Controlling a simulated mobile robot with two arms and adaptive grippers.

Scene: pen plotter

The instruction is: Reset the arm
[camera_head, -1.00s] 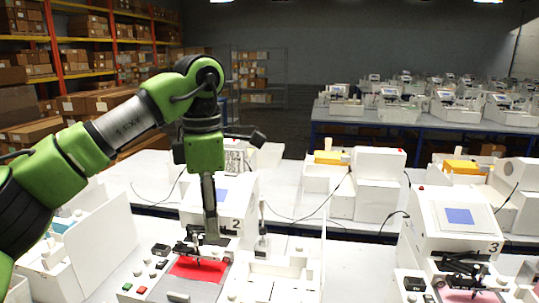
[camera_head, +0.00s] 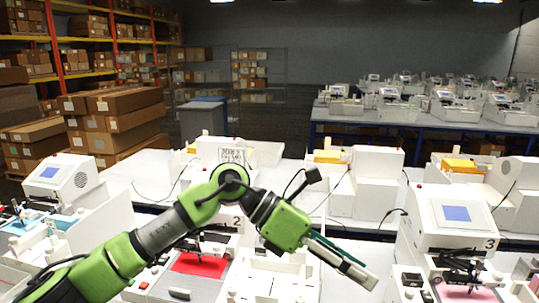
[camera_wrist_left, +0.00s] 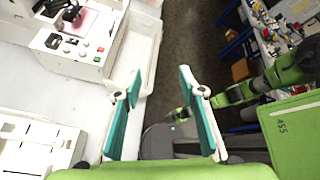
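My left arm comes in from the left in the head view, low over the white machine marked 2. Its gripper (camera_head: 343,262) points down and to the right, in front of the gap beside machine 3. In the left wrist view the two teal-lined fingers of my left gripper (camera_wrist_left: 158,90) stand well apart with nothing between them. Below the fingers are a machine edge and the dark floor. My right gripper does not show clearly in either view.
Machine 2 has a red pad (camera_head: 200,264) under its plotter arm. Machine 3 (camera_head: 456,222) stands at the right with a pink pad (camera_head: 468,294). Shelves with boxes and stacked cartons (camera_head: 118,120) are at the back left. In the left wrist view, open floor (camera_wrist_left: 190,45) lies beside the machines.

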